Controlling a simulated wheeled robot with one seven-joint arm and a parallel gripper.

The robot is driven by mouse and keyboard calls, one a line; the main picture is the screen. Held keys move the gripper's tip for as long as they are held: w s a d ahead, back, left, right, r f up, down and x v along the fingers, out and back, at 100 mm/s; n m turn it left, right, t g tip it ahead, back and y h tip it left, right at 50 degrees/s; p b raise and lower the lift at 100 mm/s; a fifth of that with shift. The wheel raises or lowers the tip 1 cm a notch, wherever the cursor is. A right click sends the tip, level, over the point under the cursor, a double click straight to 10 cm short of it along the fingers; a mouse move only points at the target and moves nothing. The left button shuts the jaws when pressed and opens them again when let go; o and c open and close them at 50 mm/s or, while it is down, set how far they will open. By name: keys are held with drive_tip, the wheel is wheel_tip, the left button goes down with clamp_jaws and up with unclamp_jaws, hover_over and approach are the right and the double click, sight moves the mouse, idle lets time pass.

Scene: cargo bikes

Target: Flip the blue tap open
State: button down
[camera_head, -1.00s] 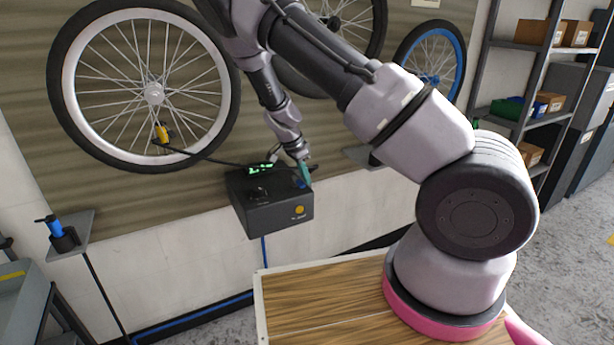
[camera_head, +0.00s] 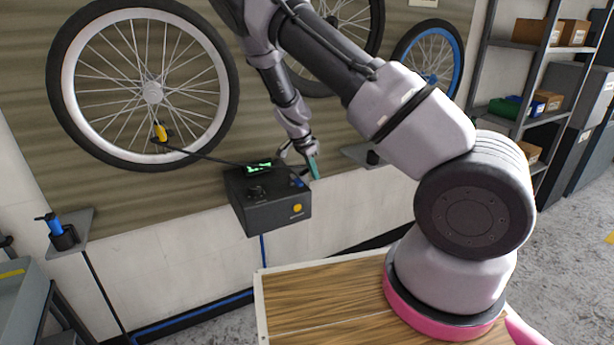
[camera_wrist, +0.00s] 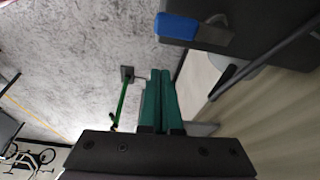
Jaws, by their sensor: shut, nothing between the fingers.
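The blue tap (camera_head: 298,183) is a small blue lever at the right end of the dark box's top in the head view. In the wrist view the blue tap (camera_wrist: 192,30) shows larger, lying along the edge of the dark box (camera_wrist: 240,15). My gripper (camera_head: 315,171) has teal fingers and is just right of the tap, beside the box's right end. In the wrist view my gripper (camera_wrist: 158,82) is shut and empty, with its fingertips apart from the tap. The tap's far side and pivot are not clear.
The black box (camera_head: 272,212) on the wall has a green display (camera_head: 258,167), a dark knob (camera_head: 256,191) and a yellow button (camera_head: 297,208). A black hose (camera_head: 210,157) runs from it to a yellow valve head (camera_head: 161,133) at the wheel (camera_head: 66,100). A small shelf (camera_head: 363,157) is to the right.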

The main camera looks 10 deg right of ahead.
drive_tip(key=w+v, duration=0.1)
drive_tip(key=v, duration=0.9)
drive_tip(key=shift+s, duration=0.4)
drive_tip(key=s+d+r+n+t+y, duration=0.1)
drive_tip(key=s+d+r+n+y, duration=0.15)
drive_tip(key=s+r, duration=0.65)
drive_tip(key=s+d+r+n+t+y, duration=0.15)
drive_tip(key=s+r+y, duration=0.3)
drive_tip(key=r, duration=0.85)
drive_tip(key=s+d+r+n+t, duration=0.1)
drive_tip(key=s+r+n, duration=0.2)
drive_tip(key=s, duration=0.5)
drive_tip(key=s+d+r+n+t+h, duration=0.1)
drive_tip(key=s+r+n+t, duration=0.1)
drive_tip(key=s+r, duration=0.3)
drive_tip(key=s+n, duration=0.1)
drive_tip(key=s, duration=0.2)
drive_tip(key=shift+r, duration=0.4)
